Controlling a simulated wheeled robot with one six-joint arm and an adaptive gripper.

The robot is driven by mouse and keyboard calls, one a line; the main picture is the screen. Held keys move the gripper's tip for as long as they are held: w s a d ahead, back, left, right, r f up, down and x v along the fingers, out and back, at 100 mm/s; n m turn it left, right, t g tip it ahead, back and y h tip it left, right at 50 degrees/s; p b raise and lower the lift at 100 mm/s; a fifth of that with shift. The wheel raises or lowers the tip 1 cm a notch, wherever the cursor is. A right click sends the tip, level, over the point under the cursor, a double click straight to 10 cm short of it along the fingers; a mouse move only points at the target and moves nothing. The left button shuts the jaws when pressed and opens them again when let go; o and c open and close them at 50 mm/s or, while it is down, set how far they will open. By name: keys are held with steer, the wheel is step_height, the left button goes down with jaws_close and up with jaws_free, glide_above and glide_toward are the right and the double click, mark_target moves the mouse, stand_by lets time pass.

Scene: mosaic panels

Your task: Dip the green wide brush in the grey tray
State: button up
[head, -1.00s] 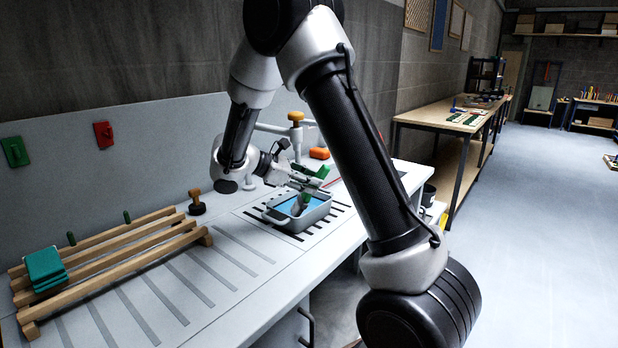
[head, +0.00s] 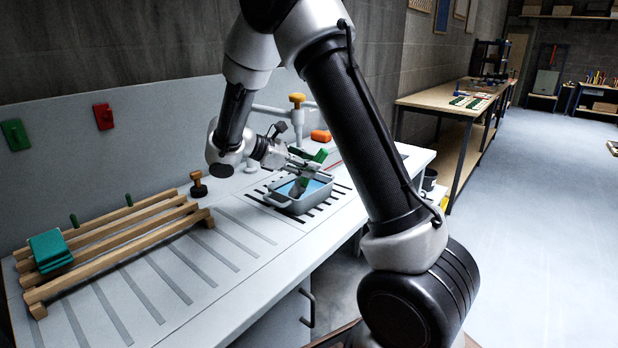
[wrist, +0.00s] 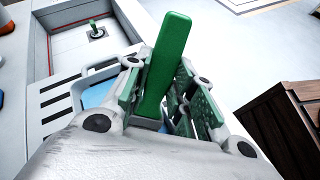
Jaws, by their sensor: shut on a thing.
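The green wide brush (head: 321,155) is held by my gripper (head: 304,163), with its green handle slanting up to the right. Its greyish lower end (head: 298,187) reaches down inside the grey tray (head: 291,207). The tray stands on the bench and holds blue liquid (head: 318,187). Whether the brush tip touches the liquid or the tray floor cannot be told. In the wrist view, the green handle (wrist: 167,62) lies between the two finger pads of my gripper (wrist: 160,90), and part of the blue liquid (wrist: 97,95) shows behind them.
A wooden slatted rack (head: 128,246) with a folded teal cloth (head: 48,252) stands on the left of the bench. A wooden-knobbed stamp (head: 198,187) stands by the rack. An orange block (head: 321,136) and a tap (head: 297,101) are behind the tray.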

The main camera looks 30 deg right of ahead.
steer(key=shift+d, duration=0.15)
steer(key=shift+w+d, duration=0.3)
steer(key=shift+d, duration=0.25)
steer(key=shift+a, duration=0.1)
steer(key=shift+s+a, duration=0.3)
steer(key=shift+a, duration=0.3)
step_height(320, 180, up, 9)
stand_by(0.8)
